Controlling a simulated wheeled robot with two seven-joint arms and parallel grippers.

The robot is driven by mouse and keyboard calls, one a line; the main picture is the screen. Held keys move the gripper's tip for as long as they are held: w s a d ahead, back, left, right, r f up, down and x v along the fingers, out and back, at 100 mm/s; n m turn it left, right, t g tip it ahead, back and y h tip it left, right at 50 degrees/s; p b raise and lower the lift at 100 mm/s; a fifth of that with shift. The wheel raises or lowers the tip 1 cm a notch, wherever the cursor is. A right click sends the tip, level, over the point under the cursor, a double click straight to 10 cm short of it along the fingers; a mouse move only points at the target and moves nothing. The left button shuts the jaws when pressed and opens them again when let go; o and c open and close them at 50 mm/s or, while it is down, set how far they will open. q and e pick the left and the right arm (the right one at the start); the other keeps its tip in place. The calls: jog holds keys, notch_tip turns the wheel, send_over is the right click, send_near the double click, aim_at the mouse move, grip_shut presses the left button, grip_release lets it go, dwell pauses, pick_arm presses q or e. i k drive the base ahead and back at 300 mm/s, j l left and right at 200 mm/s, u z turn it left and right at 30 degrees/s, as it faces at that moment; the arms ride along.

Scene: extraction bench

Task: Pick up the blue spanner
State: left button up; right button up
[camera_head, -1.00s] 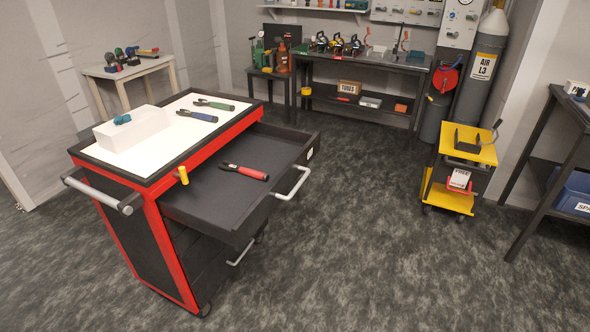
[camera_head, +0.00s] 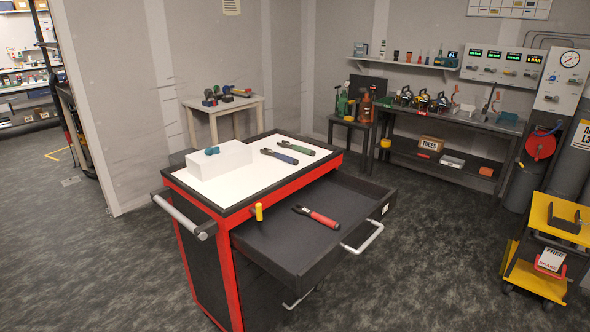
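A blue spanner (camera_head: 279,156) with a dark head lies on the white top of the red and black tool cart (camera_head: 262,197). A green spanner (camera_head: 297,146) lies just behind it and to its right on the same top. A red spanner (camera_head: 316,216) lies in the cart's open top drawer (camera_head: 268,247). A white block (camera_head: 220,160) stands left of the blue spanner, with a small teal object (camera_head: 212,151) on it. Neither of my grippers shows in the view.
The open drawer and its handle (camera_head: 364,238) jut out at the cart's right. A push handle (camera_head: 180,216) is on its left. A yellow trolley (camera_head: 545,245) stands at the right, a workbench (camera_head: 445,146) at the back. Floor in front of the cart is clear.

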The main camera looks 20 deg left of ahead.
aim_at(284, 157)
jog(key=i+l+u, duration=0.15)
jog(key=i+l, duration=0.2)
jog(key=i+l+u, duration=0.15)
jog(key=i+l, duration=0.15)
jog(key=l, duration=0.15)
jog(key=i+l+u, duration=0.15)
jog(key=i+l, duration=0.15)
jog(key=l, duration=0.2)
